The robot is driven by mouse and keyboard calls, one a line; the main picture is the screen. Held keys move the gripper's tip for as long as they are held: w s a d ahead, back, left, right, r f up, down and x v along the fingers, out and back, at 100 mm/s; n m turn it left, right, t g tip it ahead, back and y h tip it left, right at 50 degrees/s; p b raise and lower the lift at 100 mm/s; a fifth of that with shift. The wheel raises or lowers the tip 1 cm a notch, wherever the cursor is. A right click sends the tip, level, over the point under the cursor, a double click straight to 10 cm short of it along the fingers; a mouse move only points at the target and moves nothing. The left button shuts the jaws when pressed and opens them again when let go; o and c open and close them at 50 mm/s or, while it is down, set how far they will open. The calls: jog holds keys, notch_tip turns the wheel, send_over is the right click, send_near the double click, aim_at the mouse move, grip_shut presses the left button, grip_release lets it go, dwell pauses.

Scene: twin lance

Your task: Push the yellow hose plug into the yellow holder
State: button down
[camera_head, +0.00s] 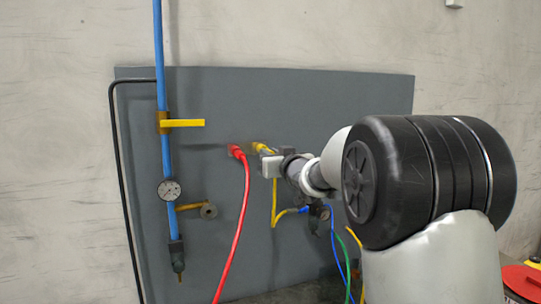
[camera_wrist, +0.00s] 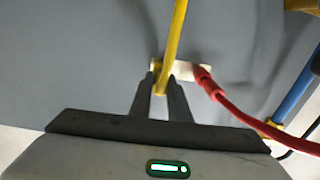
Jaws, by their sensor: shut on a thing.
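The yellow hose plug (camera_head: 262,147) is at the grey panel, just right of the red plug, in the head view. My gripper (camera_head: 270,156) is shut on it close to the panel. In the wrist view my gripper's two dark fingers (camera_wrist: 160,84) close around the yellow hose end (camera_wrist: 160,88), and the yellow hose (camera_wrist: 178,25) runs up out of the picture. A pale block (camera_wrist: 188,71) lies just behind the fingertips on the panel. I cannot tell whether it is the yellow holder, or whether the plug's tip touches or enters it.
A red plug and hose (camera_head: 244,190) sit close on the left; they also show right of my fingers in the wrist view (camera_wrist: 228,103). Blue and green hoses hang below my arm.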

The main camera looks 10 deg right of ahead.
jog(key=shift+w, duration=0.2)
dwell(0.6)
jog(key=c, duration=1.9)
grip_release()
jog(key=shift+c, duration=0.2)
jog(key=shift+o, duration=0.2)
jog(key=o, duration=0.5)
